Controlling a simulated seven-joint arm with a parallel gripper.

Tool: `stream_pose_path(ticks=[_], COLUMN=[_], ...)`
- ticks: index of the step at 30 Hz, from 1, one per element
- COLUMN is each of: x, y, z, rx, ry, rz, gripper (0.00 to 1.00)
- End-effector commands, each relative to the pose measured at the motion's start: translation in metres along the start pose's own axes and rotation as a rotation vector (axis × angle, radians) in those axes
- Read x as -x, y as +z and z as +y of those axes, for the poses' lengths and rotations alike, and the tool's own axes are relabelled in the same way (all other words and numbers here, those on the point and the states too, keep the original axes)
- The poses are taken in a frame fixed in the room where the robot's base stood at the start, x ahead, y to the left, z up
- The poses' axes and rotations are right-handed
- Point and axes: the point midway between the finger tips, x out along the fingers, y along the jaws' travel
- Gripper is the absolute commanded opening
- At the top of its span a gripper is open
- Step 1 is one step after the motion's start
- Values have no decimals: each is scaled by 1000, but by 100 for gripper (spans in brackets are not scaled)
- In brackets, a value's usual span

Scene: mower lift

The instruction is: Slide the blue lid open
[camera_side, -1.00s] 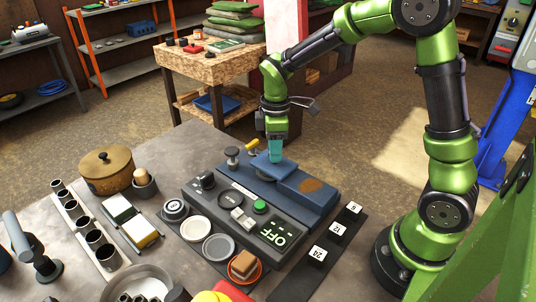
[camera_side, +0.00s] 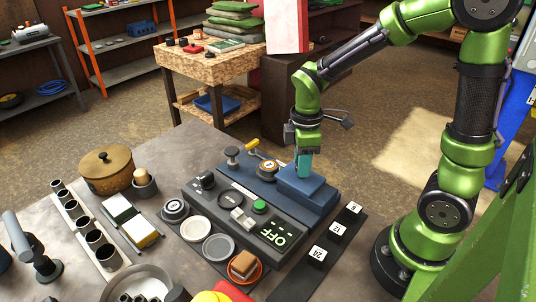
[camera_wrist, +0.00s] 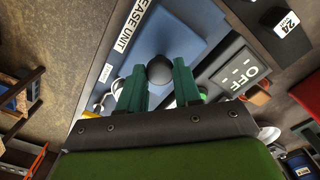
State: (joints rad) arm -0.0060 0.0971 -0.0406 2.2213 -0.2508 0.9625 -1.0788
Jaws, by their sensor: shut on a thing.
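The blue lid (camera_side: 300,183) lies at the right end of the blue unit (camera_side: 236,173) in the side view. It also fills the upper middle of the wrist view (camera_wrist: 183,35). My gripper (camera_side: 304,166) points down at the lid from above. In the wrist view, my gripper's teal fingers (camera_wrist: 159,76) stand on either side of the lid's dark round knob (camera_wrist: 160,69), shut on it. A round orange-rimmed part (camera_side: 268,168) with a pale centre shows uncovered in the unit, left of the lid.
A dark control panel (camera_side: 262,232) reading OFF sits in front of the unit. A yellow-handled lever (camera_side: 252,146) and a grey knob (camera_side: 232,152) rise left of the lid.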

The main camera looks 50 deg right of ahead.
Motion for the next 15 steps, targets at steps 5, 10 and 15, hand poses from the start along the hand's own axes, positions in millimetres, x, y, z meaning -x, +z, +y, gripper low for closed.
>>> stream_pose_path(ticks=[5,10,15], x=[1,0,2], y=[-1,-1,-1], z=[1,1,1], rx=[0,0,0], ry=[3,2,2], rz=[3,2,3], gripper=[56,58,58])
